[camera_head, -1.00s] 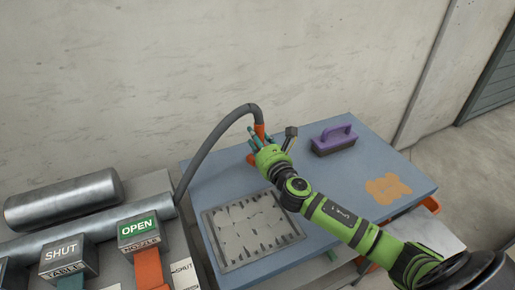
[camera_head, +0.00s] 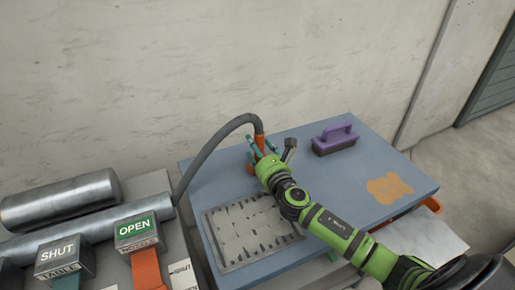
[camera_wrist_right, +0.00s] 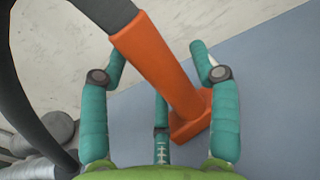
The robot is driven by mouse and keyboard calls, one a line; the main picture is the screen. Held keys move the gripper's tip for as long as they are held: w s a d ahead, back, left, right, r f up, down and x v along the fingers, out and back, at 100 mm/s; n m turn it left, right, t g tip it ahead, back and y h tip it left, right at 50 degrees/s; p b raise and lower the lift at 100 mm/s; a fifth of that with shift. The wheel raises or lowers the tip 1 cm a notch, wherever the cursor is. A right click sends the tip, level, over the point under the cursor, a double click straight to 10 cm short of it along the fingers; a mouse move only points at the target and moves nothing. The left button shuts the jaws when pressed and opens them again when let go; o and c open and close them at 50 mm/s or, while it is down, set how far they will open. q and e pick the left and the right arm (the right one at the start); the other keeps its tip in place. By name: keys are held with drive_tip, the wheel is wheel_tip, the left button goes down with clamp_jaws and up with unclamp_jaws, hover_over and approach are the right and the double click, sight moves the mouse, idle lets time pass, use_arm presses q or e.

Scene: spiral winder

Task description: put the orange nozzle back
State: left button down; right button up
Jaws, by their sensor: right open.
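The orange nozzle (camera_head: 259,143) hangs on the end of a thick grey hose (camera_head: 205,148) over the back of the blue table (camera_head: 330,180). In the right wrist view the nozzle (camera_wrist_right: 165,65) slants down, its flared end against the blue surface; I cannot tell whether it touches. My right gripper (camera_head: 258,152) is at the nozzle. Its teal fingers (camera_wrist_right: 160,75) are spread, with the nozzle passing between the two outer ones and its flared end partly behind the right finger. No firm hold shows. My left gripper is out of view.
A purple-handled brush (camera_head: 335,140) and an orange patch (camera_head: 389,188) are on the table's right. A small dark post (camera_head: 289,148) stands beside my gripper. A framed tray (camera_head: 222,264) lies in front. Levers marked OPEN/NOZZLE (camera_head: 137,231) and SHUT/TABLE (camera_head: 62,255) are at left.

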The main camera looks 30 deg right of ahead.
drive_tip(key=shift+r, duration=0.15)
drive_tip(key=s, duration=0.7)
drive_tip(key=s+b, duration=0.1)
drive_tip(key=s, duration=0.3)
drive_tip(key=shift+a, duration=0.35)
drive_tip(key=shift+s, duration=0.55)
drive_tip(key=shift+r, duration=0.1)
